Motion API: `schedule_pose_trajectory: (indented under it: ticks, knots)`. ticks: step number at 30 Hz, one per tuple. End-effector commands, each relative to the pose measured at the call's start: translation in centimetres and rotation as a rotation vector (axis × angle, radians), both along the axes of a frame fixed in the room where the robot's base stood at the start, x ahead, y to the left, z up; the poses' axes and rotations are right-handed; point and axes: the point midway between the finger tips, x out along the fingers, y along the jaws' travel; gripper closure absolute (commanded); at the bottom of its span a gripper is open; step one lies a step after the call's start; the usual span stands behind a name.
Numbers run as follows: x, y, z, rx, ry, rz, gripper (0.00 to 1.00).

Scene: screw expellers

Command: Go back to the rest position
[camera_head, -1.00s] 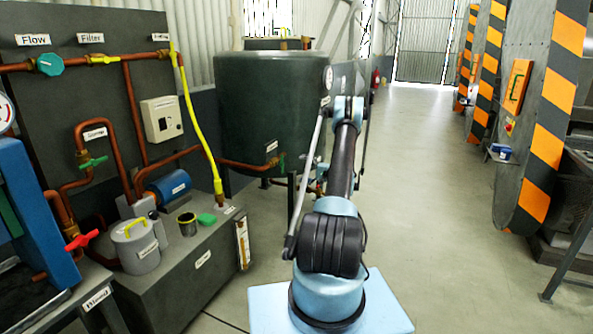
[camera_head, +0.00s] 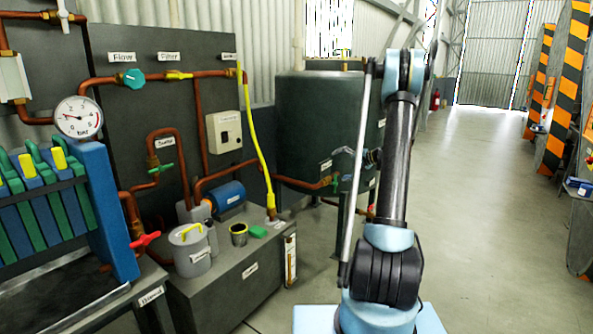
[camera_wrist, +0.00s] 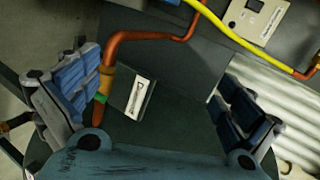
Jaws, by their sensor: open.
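My arm rises at the right of centre in the head view, its elbow high in front of the dark green tank (camera_head: 308,130). My gripper (camera_wrist: 158,105) is open in the wrist view, its two blue-padded fingers spread wide at left and right. Nothing is held between the pads. A copper pipe (camera_wrist: 112,60) with a green part passes close to the left finger in the picture; I cannot tell if they touch. A white label (camera_wrist: 137,98) shows between the fingers on a dark surface.
A bench (camera_head: 215,292) with a grey canister (camera_head: 190,255), a blue motor (camera_head: 228,196) and a yellow hose (camera_head: 257,150) stands left of my arm. A blue filter press (camera_head: 108,205) with a gauge (camera_head: 78,117) is further left. The floor (camera_head: 490,220) at right is clear.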

Motion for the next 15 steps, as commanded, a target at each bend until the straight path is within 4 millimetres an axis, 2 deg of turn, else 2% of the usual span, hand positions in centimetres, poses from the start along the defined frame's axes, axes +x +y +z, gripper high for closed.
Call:
schedule_pose_trajectory:
  ticks: [1, 6, 15]
  knots:
    - [-1.0, 0.7, 0.9, -0.021, 0.006, 0.008, 0.0]
    - [-4.4, 2.4, 3.1, -0.1, 0.029, 0.031, 0.0]
    - [-11.2, 4.9, 6.1, -0.239, 0.064, 0.072, 0.0]
